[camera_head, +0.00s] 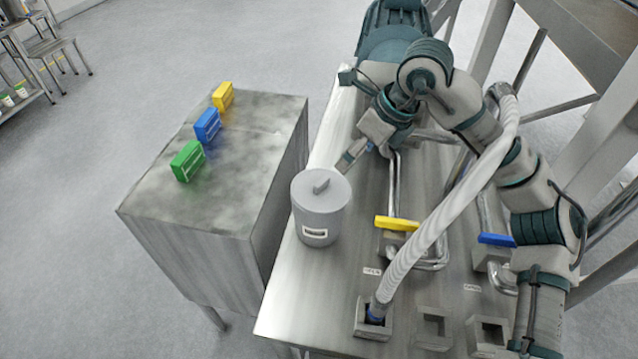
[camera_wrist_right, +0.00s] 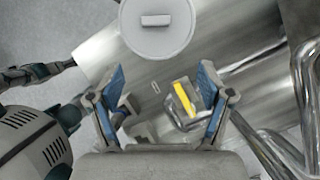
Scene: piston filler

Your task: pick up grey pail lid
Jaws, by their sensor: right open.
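The grey pail lid (camera_head: 321,189) is a flat round disc with a raised bar handle on top. It sits on the grey pail (camera_head: 317,228), which stands upright on the metal table. The lid also shows at the top of the right wrist view (camera_wrist_right: 155,24), partly cut off by the frame edge. My right gripper (camera_head: 355,148) is just behind and to the right of the lid in the head view. In the wrist view its blue-padded fingers (camera_wrist_right: 162,78) are spread apart with nothing between them, and the lid is beyond their tips.
A yellow valve handle (camera_head: 397,223), a blue one (camera_head: 497,240) and steel pipes stand right of the pail. A ribbed hose (camera_head: 440,230) crosses the table. Green (camera_head: 187,161), blue (camera_head: 207,126) and yellow (camera_head: 223,95) blocks stand on the left cabinet, whose front is clear.

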